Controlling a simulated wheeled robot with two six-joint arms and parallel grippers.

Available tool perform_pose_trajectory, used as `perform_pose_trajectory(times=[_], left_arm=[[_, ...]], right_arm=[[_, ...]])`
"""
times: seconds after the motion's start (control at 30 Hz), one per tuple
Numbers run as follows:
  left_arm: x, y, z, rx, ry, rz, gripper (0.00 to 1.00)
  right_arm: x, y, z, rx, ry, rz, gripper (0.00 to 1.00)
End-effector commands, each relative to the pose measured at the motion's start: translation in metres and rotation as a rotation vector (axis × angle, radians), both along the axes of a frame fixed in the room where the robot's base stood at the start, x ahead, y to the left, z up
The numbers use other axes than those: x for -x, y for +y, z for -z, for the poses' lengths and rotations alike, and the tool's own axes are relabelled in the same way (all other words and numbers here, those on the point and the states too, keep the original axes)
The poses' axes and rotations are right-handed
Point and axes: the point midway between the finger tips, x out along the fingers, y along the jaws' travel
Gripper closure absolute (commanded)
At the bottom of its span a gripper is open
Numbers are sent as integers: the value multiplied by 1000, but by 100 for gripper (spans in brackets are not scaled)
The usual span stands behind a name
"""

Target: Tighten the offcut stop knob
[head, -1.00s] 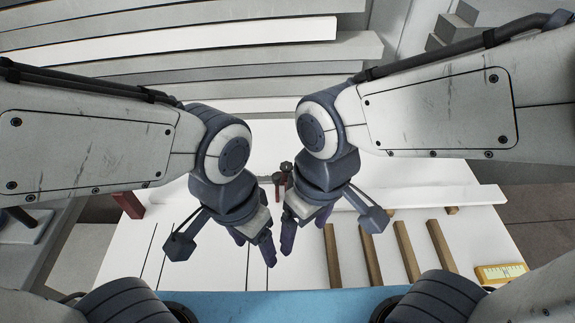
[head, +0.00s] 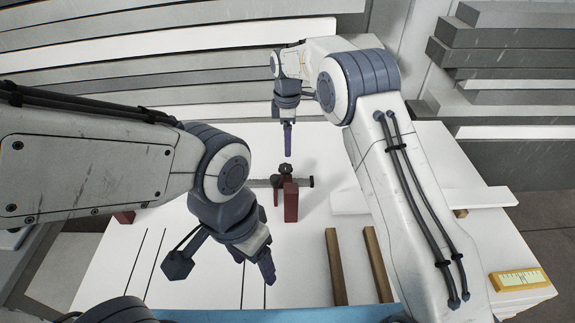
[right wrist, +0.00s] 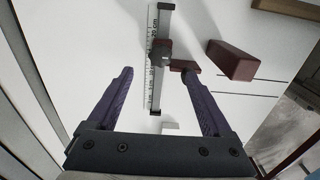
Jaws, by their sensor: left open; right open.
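The offcut stop's dark knob (head: 286,169) sits on a grey rail with a printed scale at the middle of the white table. In the right wrist view the knob (right wrist: 160,55) lies between the fingertips in the picture, with the scale rail (right wrist: 155,98) running up past it. A small red stop plate (right wrist: 185,66) sits beside the knob. My right gripper (head: 287,154) is open, points down and is above and just behind the knob, apart from it in the head view. My left gripper (head: 264,262) is open and empty, nearer the front edge.
A dark red block (head: 291,203) stands just in front of the stop. Wooden strips (head: 335,268) lie to its right, and dark slots (head: 246,275) run to its left. A white fence (head: 425,199) crosses the right side. A yellow gauge (head: 520,279) lies at the right corner.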

Motion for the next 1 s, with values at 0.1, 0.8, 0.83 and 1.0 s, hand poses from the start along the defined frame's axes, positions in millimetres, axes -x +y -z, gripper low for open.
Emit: perform_pose_trajectory(times=[0.1, 0.8, 0.83, 1.0], left_arm=[[0, 0, -2, 0, 0, 0, 32], [0, 0, -13, 0, 0, 0, 32], [0, 0, -13, 0, 0, 0, 32], [0, 0, -12, 0, 0, 0, 32]], right_arm=[[1, 0, 16, 1, 5, 1, 16], [1, 0, 98, -1, 0, 2, 16], [1, 0, 98, -1, 0, 2, 16], [1, 0, 98, -1, 0, 3, 31]])
